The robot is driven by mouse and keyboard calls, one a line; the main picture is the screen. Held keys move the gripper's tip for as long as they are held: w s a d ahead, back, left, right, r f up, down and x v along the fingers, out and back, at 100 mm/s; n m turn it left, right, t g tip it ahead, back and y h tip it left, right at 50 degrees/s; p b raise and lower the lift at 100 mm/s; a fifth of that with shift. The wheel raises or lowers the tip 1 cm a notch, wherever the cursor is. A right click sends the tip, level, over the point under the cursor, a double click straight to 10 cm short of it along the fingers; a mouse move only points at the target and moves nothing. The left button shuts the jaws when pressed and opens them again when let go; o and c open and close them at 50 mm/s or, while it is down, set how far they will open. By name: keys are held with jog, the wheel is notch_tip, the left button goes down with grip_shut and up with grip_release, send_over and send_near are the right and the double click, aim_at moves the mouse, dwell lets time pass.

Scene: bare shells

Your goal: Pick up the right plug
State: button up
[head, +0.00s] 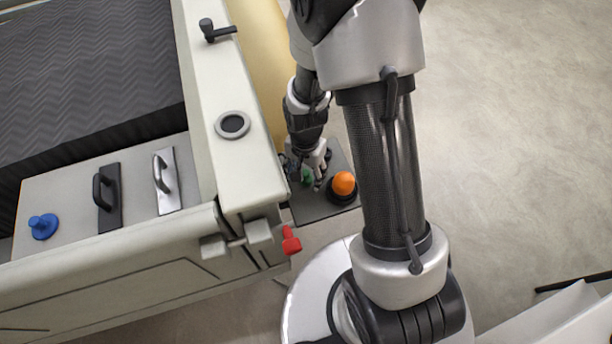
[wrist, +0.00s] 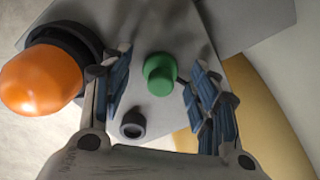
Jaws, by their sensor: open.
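A green plug (wrist: 160,74), short and round with a wider top, stands on a grey plate (wrist: 165,28). In the wrist view my gripper (wrist: 157,60) is open, with one blue-padded finger on each side of the green plug. Gaps show between the plug and both pads, and nothing is held. In the head view my gripper (head: 312,178) is low over the plate, and the green plug (head: 307,174) is partly hidden by it. I cannot tell the exact height of the fingertips relative to the plug.
An orange dome (wrist: 42,78) on a black round base stands close to the left finger in the wrist view. A small dark ring (wrist: 132,124) lies near the green plug. A pale cabinet (head: 215,80) and a yellow curved surface (head: 258,55) border the plate on the left.

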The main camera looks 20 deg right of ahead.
jog(key=c, duration=1)
jog(key=shift+r, duration=0.15)
